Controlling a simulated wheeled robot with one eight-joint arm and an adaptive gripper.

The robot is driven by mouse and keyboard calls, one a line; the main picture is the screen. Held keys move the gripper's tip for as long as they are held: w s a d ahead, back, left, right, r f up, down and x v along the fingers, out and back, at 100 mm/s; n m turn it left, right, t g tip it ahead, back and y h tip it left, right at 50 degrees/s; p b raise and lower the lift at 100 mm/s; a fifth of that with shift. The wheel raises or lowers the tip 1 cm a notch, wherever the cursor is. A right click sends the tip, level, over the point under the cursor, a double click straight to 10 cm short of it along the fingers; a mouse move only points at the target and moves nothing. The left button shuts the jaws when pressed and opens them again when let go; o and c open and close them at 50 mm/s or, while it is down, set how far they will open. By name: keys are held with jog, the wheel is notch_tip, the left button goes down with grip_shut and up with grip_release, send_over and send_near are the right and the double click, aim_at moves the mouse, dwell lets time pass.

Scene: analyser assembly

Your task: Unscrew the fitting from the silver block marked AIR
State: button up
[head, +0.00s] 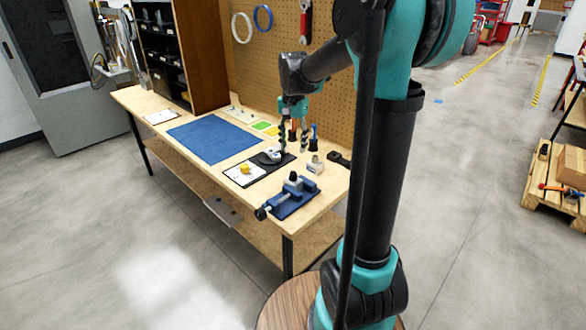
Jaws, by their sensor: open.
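A small pale silver-grey block (315,165) stands on the wooden workbench near its right end. It may be the block marked AIR, but no marking or separate fitting can be made out at this size. A rounded grey-white part (271,156) sits on a black mat (261,172) to its left. My gripper (293,151) points down over the bench with its dark fingers spread apart. It appears between the rounded part and the block, and nothing shows between its fingers. I cannot tell its exact height above the bench.
A blue vise (293,192) sits at the front right of the workbench (218,181). A yellow piece (244,169) lies on a white sheet beside the mat. Upright tools with blue and orange handles stand behind. A blue mat (212,138) is clear. A pegboard (275,60) rises behind.

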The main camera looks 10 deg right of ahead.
aim_at(293, 172)
notch_tip(293, 172, down, 12)
jog(key=shift+f, duration=0.2)
jog(key=shift+c, duration=0.2)
grip_shut()
jog(key=n, duration=0.4)
dwell(0.4)
jog(key=shift+n, duration=0.3)
jog(key=n, duration=0.3)
jog(key=shift+n, duration=0.3)
